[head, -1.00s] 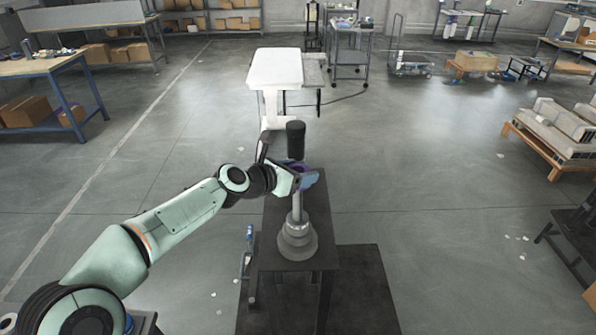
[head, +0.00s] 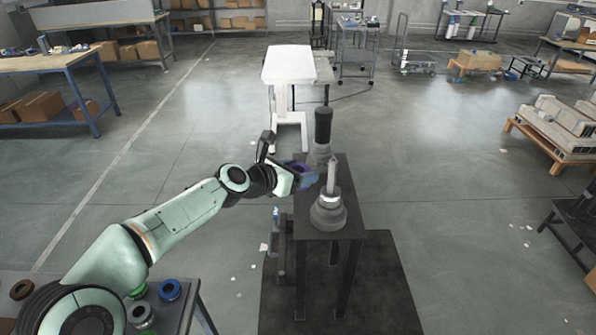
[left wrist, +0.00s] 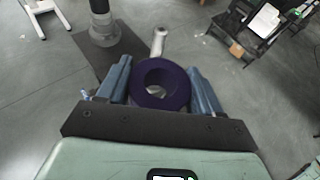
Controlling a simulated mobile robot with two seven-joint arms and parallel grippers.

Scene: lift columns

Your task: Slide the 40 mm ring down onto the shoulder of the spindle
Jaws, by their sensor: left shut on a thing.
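My left gripper (head: 300,177) is shut on a dark purple ring (head: 311,180). The spindle (head: 331,178) stands upright on a dark stand, with a wide stepped grey base and shoulder (head: 328,210). The ring is left of the spindle's upper end in the head view, apart from it. In the left wrist view the spindle's tip (left wrist: 158,40) lies beyond the ring, outside its hole. My right gripper is not in view.
A black-topped post (head: 323,124) stands at the back of the dark stand (head: 345,225). A side table at lower left holds loose rings, including a blue ring (head: 170,289) and a brown ring (head: 21,289). A white table (head: 290,64) stands beyond. Floor right of the stand is open.

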